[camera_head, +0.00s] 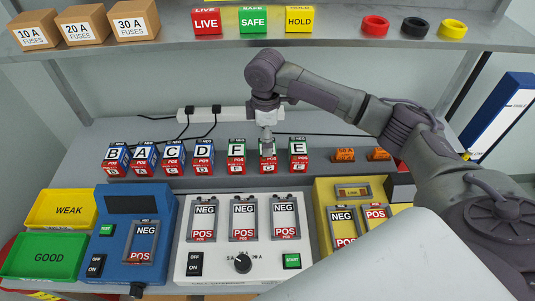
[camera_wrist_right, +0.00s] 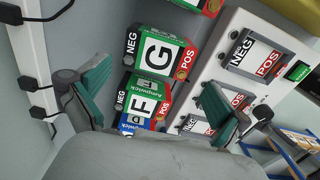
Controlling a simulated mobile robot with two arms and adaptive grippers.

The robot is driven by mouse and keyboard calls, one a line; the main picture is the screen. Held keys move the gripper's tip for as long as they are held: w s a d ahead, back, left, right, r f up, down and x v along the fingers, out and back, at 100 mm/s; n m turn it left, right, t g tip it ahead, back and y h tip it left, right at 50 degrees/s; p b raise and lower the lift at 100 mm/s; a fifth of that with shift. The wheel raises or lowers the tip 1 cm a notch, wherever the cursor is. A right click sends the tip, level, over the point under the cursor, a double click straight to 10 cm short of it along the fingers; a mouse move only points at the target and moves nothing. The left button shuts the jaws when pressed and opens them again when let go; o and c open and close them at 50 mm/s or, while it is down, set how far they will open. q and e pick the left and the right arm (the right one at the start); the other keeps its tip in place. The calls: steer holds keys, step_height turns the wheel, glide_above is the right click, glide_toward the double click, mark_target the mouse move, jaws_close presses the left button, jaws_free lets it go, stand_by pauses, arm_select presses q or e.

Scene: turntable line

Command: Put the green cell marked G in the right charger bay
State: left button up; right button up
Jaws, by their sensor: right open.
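The green cell marked G (camera_wrist_right: 158,52) stands upright in the row on the grey ledge. In the head view my gripper hides most of it; the lower red front of the G cell (camera_head: 268,169) shows between F and E. My right gripper (camera_head: 267,152) is open above it; in the right wrist view its fingers (camera_wrist_right: 155,74) are spread on either side of G, with no visible hold. The white charger (camera_head: 215,262) has three bays, each with NEG and POS labels; its right bay (camera_head: 285,217) shows no cell. My left gripper is not in view.
Green cells F (camera_head: 236,158) and E (camera_head: 298,157) stand close on either side of G. Blue cells, including D (camera_head: 204,158), are to the left. A blue tester (camera_head: 125,262), yellow device (camera_head: 327,210) and WEAK (camera_head: 45,224) and GOOD (camera_head: 20,274) trays surround the charger.

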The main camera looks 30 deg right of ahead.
step_height(320, 180, down, 3)
steer(key=shift+w+r, duration=0.1)
steer(key=f, duration=0.1)
steer(key=f+p, duration=0.1)
steer(key=f, duration=0.2)
steer(key=shift+d+f+p, duration=0.1)
steer(key=shift+d+p, duration=0.15)
steer(key=shift+p, duration=0.1)
steer(key=shift+f, duration=0.6)
steer(key=c, duration=1.3)
steer(key=shift+r, duration=0.1)
steer(key=shift+c, duration=0.2)
steer(key=shift+r, duration=0.1)
